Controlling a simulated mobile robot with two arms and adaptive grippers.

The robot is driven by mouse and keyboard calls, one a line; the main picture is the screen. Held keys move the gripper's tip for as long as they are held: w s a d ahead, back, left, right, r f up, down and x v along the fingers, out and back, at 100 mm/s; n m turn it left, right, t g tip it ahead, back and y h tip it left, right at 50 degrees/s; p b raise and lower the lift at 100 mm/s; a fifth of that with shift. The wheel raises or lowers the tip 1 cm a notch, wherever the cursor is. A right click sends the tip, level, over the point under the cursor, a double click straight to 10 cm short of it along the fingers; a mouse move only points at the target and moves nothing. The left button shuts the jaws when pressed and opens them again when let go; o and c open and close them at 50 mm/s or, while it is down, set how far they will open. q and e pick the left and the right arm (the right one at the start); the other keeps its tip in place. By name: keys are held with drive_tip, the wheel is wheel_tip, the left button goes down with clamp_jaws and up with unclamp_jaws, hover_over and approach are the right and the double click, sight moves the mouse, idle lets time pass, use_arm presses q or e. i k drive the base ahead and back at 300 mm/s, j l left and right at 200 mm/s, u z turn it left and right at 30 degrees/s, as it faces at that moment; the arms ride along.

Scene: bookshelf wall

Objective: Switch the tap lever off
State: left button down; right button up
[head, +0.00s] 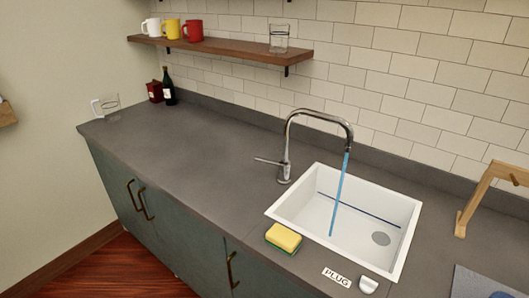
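The chrome tap (287,150) stands upright on the counter at the left back of the white sink (277,213). Its lever (268,161) sticks out to the left from the tap's body, roughly level. A blue stream of water (339,195) runs from the spout down into the sink. Neither of my grippers shows in the head view.
A yellow and green sponge (283,238) and a PLUG label (337,277) with a small pale plug (369,285) lie at the sink's front edge. A wooden stand (475,200) is at the right. The counter (190,160) left of the tap is clear.

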sight(284, 168)
drive_tip(key=j+z, duration=0.1)
drive_tip(key=z, duration=0.3)
drive_tip(key=j+z, duration=0.1)
drive_tip(key=z, duration=0.25)
drive_tip(key=j+z, duration=0.1)
drive_tip(key=z, duration=0.3)
drive_tip(key=k+j+z, duration=0.1)
drive_tip(key=j+z, duration=0.15)
drive_tip(key=j, duration=0.2)
drive_tip(key=k+j+z, duration=0.25)
drive_tip(key=j, duration=0.15)
drive_tip(key=k+j+z, duration=0.1)
drive_tip(key=j+z, duration=0.15)
drive_tip(key=j, duration=0.15)
drive_tip(key=k+j+z, duration=0.25)
drive_tip(key=k+j, duration=0.35)
drive_tip(key=j, duration=0.15)
drive_tip(key=k+j, duration=0.35)
drive_tip(key=k+j+z, duration=0.1)
drive_tip(key=k+j, duration=0.2)
drive_tip(key=j, duration=0.3)
